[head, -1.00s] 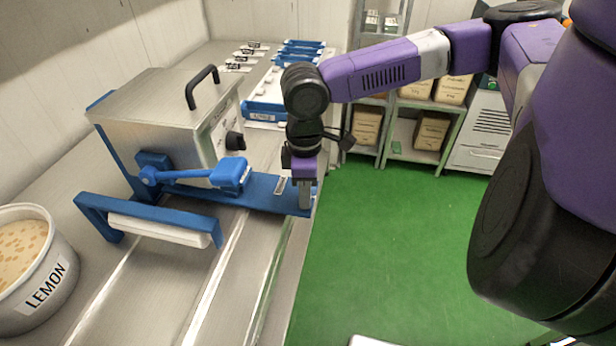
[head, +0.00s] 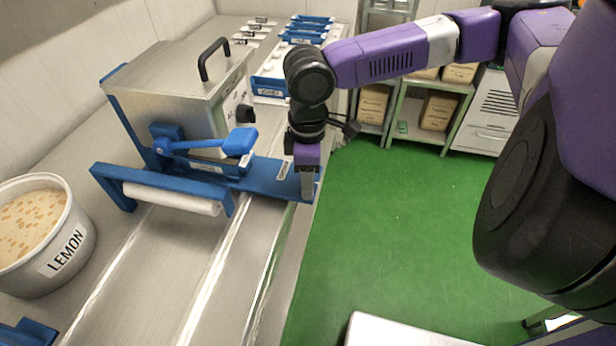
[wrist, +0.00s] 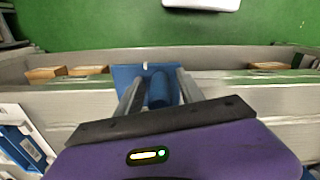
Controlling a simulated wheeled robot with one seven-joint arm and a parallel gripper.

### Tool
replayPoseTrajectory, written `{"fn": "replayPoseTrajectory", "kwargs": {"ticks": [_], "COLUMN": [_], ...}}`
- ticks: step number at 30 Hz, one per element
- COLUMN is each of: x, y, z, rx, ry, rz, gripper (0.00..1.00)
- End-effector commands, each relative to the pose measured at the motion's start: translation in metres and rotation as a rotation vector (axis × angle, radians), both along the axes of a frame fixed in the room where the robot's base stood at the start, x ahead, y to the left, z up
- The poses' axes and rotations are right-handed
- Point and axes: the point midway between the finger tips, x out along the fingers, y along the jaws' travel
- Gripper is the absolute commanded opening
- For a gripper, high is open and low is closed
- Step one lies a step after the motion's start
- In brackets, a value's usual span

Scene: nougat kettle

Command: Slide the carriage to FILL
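The carriage is a steel box (head: 165,85) with a black top handle, on a blue base plate (head: 268,178) above the steel rails. A blue lever (head: 205,146) shows on its near side. My gripper (head: 307,190) points down at the right end of the base plate. In the wrist view, its two fingers (wrist: 158,90) are apart, on either side of a blue post (wrist: 157,92) on the plate, with gaps visible beside the post. Finger contact with the post is not clear. I cannot read a FILL mark; a small label (head: 284,168) on the plate is illegible here.
A LEMON tub (head: 68,252) stands left of the carriage. A blue frame with a white roller (head: 170,198) sits at the carriage's near side. Blue-edged trays (head: 268,90) lie beyond it. Bare rails run toward me. Green floor (head: 400,220) is open to the right.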

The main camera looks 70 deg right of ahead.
Motion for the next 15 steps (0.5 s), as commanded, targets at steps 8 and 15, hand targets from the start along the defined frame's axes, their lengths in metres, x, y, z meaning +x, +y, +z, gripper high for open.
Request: {"fn": "replayPoseTrajectory", "kwargs": {"ticks": [8, 15], "x": [0.000, 0.000], "y": [0.000, 0.000], "z": [0.005, 0.041], "rx": [0.000, -0.002], "ry": [0.001, -0.002], "rz": [-0.001, 0.000], "gripper": [0.45, 0.45]}}
